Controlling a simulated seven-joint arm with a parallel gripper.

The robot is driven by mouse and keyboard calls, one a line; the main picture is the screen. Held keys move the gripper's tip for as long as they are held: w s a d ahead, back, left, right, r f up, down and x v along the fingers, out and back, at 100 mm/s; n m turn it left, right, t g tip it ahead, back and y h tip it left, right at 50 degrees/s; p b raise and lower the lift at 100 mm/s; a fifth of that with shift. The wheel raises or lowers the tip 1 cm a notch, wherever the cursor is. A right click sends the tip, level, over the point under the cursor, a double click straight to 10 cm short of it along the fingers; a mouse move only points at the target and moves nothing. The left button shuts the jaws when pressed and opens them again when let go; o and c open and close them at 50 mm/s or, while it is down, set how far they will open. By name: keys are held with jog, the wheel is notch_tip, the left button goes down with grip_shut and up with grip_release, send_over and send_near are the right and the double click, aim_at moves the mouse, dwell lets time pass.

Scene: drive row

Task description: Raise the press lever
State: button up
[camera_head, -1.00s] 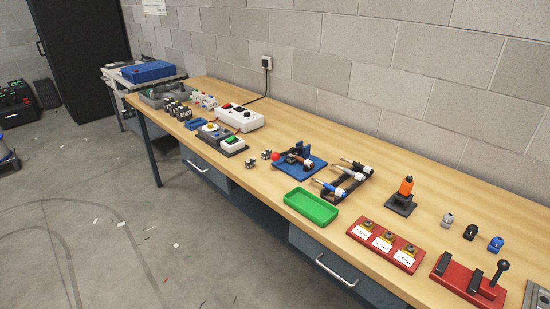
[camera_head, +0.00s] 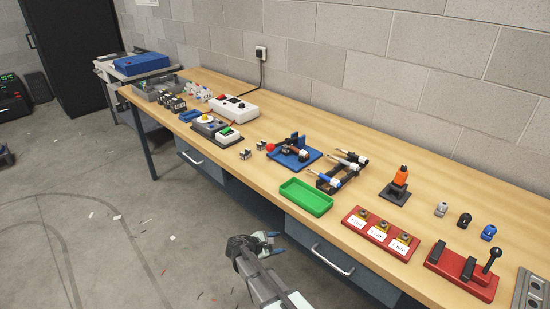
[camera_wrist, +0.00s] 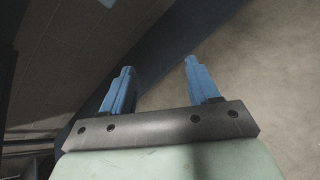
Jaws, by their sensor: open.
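The small press has a blue base (camera_head: 291,161) and stands near the middle of the bench. Its lever ends in a red knob (camera_head: 270,147) on the left side, low and close to the base. Whether the knob touches anything is too small to tell. My gripper (camera_head: 272,243) is in front of the bench, beside the drawer fronts and below the bench top. It is well apart from the press. In the wrist view its two blue fingers (camera_wrist: 158,66) are spread with nothing between them. The press is not in the wrist view.
A green tray (camera_head: 306,197) lies at the bench front edge, right of the press. Screwdrivers on a dark rack (camera_head: 337,172) stand close to its right. A drawer handle (camera_head: 332,262) sticks out near my arm.

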aim_at(275, 146)
jog(key=w+a+r+n+t, duration=0.3)
jog(key=w+a+r+t, duration=0.15)
jog(key=a+r, duration=0.55)
jog(key=w+a+r+n+t, duration=0.3)
jog(key=w+a+r, duration=0.4)
jog(key=r, duration=0.5)
jog(key=d+r+h, duration=0.1)
jog(key=d+r, duration=0.1)
jog(key=r, duration=0.1)
jog(key=w+d+r+g+h, duration=0.1)
jog(key=d+r, duration=0.1)
jog(key=r, duration=0.1)
jog(key=d+r+m+g+h, duration=0.1)
jog(key=d+r, duration=0.1)
jog(key=r, duration=0.1)
jog(key=shift+w+d, duration=0.2)
jog(key=shift+w, duration=0.05)
jog(key=x, duration=1.4)
jog(key=shift+s+d+r, duration=0.1)
jog(key=shift+r, duration=0.05)
grip_shut()
